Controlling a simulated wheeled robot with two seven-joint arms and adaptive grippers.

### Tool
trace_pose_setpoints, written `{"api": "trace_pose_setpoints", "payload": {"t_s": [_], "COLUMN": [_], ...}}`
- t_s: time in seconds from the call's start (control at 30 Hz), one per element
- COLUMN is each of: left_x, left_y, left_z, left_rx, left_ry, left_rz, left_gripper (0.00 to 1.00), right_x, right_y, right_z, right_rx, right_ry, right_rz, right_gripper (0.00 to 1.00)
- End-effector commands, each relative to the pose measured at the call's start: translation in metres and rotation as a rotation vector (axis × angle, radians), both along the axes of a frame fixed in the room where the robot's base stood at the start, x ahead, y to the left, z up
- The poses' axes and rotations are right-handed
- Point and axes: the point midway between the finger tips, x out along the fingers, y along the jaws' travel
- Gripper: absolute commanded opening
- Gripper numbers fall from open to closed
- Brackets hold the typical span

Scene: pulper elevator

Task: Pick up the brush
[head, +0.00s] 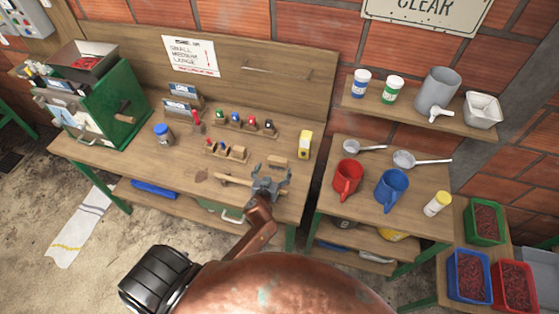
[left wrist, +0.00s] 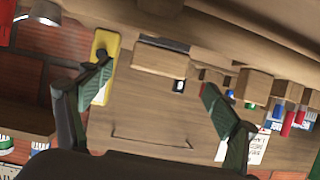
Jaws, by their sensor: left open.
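A pale wooden stick (head: 234,180), which looks like the brush's handle, lies near the front of the workbench. Its right end is hidden behind my left gripper, and I cannot make out bristles. My left gripper (head: 270,184) is above the bench's front right part. Its two fingers (left wrist: 155,95) stand wide apart with nothing between them in the left wrist view. A small wooden block (head: 278,162) lies just behind the gripper and also shows beyond the fingers in the left wrist view (left wrist: 160,58). My right gripper is not in view.
Small wooden racks with coloured bottles (head: 246,123) stand behind. A green machine (head: 98,110) is at the left.

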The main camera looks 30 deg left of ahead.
Motion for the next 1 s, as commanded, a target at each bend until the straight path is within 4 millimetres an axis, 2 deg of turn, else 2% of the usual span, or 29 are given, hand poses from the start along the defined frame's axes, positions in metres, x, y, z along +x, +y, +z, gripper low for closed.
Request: {"api": "trace_pose_setpoints", "payload": {"t_s": [0.1, 0.23, 0.43, 0.6, 0.73, 1.0], "left_x": [0.011, 0.028, 0.049, 0.052, 0.052, 0.052], "left_y": [0.004, 0.007, 0.013, 0.014, 0.014, 0.014], "left_z": [-0.004, -0.009, -0.020, -0.022, -0.022, -0.022], "left_rx": [0.002, 0.004, 0.002, 0.000, 0.000, 0.000], "left_ry": [0.001, 0.000, 0.001, 0.000, 0.000, 0.001], "left_rz": [0.000, -0.002, 0.000, 0.000, 0.001, 0.001], "left_gripper": [0.82, 0.82, 0.82, 0.82, 0.81, 0.63], "right_x": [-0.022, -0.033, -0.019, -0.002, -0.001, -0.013], "right_y": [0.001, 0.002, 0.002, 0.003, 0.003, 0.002], "right_z": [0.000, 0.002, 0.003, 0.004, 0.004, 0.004], "right_rx": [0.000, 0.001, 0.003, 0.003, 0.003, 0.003], "right_ry": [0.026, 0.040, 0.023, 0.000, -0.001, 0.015], "right_rz": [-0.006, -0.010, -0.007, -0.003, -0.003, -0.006], "right_gripper": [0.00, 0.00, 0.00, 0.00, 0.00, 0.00]}}
